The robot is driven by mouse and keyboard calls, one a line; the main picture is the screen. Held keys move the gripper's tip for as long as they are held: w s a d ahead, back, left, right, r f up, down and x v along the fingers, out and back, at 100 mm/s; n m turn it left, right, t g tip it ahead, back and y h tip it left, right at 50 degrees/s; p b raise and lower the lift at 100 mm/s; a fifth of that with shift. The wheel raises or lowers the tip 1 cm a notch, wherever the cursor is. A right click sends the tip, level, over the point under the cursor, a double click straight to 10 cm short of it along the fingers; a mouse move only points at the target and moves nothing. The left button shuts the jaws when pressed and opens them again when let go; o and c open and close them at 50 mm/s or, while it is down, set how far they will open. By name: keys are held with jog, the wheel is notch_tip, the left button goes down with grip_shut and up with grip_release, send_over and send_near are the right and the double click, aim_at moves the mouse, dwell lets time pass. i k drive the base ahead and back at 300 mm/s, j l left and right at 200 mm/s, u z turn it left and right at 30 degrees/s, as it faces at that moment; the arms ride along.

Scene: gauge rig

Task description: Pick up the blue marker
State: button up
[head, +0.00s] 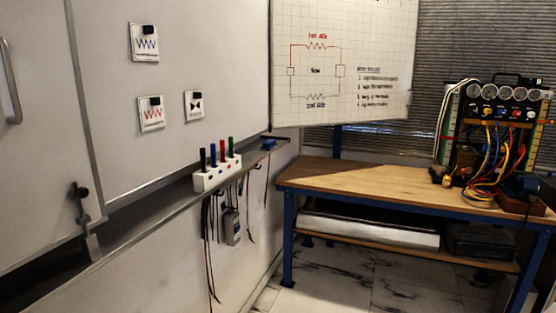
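The blue marker (213,154) stands upright in a white holder (217,176) on the ledge below the whiteboard, left of centre in the head view. A black marker (203,160) stands to its left. A red marker (222,150) and a green marker (231,146) stand to its right. The lower ends of the markers are hidden in the holder. My gripper is not in view.
The ledge (150,216) runs along the whiteboard; cables and a small meter (231,227) hang below the holder. A blue eraser-like item (269,143) lies farther along. A wooden workbench (370,180) with a gauge rig (500,120) stands at right. Tiled floor shows below.

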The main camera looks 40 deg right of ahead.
aim_at(213, 147)
jog(key=j+z, duration=0.2)
jog(key=z, duration=0.3)
jog(key=j+z, duration=0.15)
jog(key=z, duration=0.3)
jog(key=i+j, duration=0.45)
jog(key=k, duration=0.25)
jog(key=l, duration=0.5)
jog(key=i+l, duration=0.2)
jog(key=i+l+u, duration=0.1)
jog(key=i+l, duration=0.15)
jog(key=l, duration=0.2)
jog(key=i+l+u, duration=0.1)
jog(key=i+l, duration=0.3)
jog(key=l, duration=0.25)
jog(key=i+j, duration=0.15)
jog(key=i, duration=0.3)
jog(key=i+j, duration=0.2)
jog(key=i, duration=0.25)
